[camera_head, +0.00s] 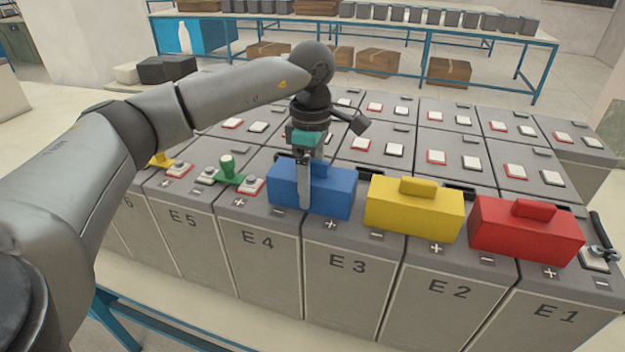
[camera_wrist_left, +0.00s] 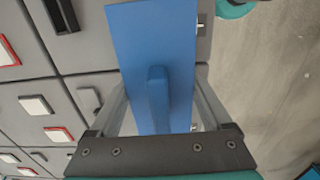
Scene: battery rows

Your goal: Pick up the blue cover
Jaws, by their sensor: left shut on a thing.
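The blue cover (camera_head: 332,191) sits across the front tops of the batteries marked E4 and E3 in the head view. My left gripper (camera_head: 304,200) comes down over it from above, with one finger in front of its near face. In the left wrist view the blue cover (camera_wrist_left: 150,50) fills the middle, its raised handle (camera_wrist_left: 158,95) between the fingers of my left gripper (camera_wrist_left: 158,110). The gripper is shut on the cover. Whether the cover touches the batteries is hard to tell. My right gripper is not in view.
A yellow cover (camera_head: 413,210) and a red cover (camera_head: 525,232) stand to the right on the front row. A green tool (camera_head: 229,172) is on the left, a wrench (camera_head: 605,240) at the far right. A blue-framed table (camera_head: 455,35) stands behind.

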